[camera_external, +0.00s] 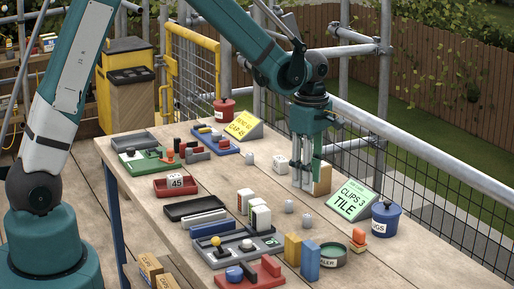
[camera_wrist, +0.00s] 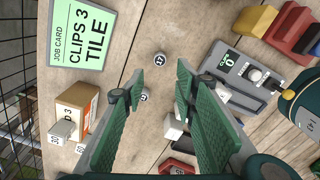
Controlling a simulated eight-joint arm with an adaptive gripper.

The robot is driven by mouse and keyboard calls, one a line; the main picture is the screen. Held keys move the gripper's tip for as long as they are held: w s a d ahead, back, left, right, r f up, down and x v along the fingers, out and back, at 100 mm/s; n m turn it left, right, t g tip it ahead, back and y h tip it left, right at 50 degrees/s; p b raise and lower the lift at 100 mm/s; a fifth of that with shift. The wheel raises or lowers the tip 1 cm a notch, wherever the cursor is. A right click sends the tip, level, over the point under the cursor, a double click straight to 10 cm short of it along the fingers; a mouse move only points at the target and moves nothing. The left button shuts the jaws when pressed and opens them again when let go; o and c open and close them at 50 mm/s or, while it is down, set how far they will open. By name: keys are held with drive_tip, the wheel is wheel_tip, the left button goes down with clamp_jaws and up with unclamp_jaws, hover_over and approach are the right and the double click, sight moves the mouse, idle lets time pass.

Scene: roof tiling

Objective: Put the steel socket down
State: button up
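Two small grey steel sockets stand apart on the table in the wrist view. One, marked 17 (camera_wrist: 159,60), lies just beyond the fingertips; the other, seemingly marked 13 (camera_wrist: 146,96), shows between the fingers. In the external view, small grey pieces (camera_external: 289,206) (camera_external: 306,220) stand in front of my gripper (camera_external: 304,186). My gripper also shows in the wrist view (camera_wrist: 160,84). Its green fingers are wide apart, pointing down at the table, with nothing held between them. I cannot tell for certain which socket the task means.
A green job card reading "CLIPS 3 TILE" (camera_external: 351,199) and a blue pot (camera_external: 386,219) are to the right.

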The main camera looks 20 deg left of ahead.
drive_tip(key=s+a+r+m+t+h, duration=0.1)
drive_tip(key=a+r+m, duration=0.2)
drive_tip(key=a+r, duration=0.7)
drive_tip(key=a+r+m+t, duration=0.25)
drive_tip(key=a+r, duration=0.35)
drive_tip(key=a, duration=0.9)
drive_tip(key=s+a+r+m+t, duration=0.2)
drive_tip(key=s+a+m, duration=0.2)
drive_tip(key=s+a, duration=0.3)
drive_tip(key=s+a+r+m+t+y, duration=0.1)
drive_tip(key=s+a+m, duration=0.3)
drive_tip(key=s+a, duration=0.4)
drive_tip(key=a+r, duration=0.1)
drive_tip(key=a, duration=0.6)
drive_tip(key=shift+s+a+r+t, duration=0.15)
drive_tip(key=shift+a+t, duration=0.05)
drive_tip(key=shift+t, duration=0.15)
drive_tip(key=shift+o, duration=0.6)
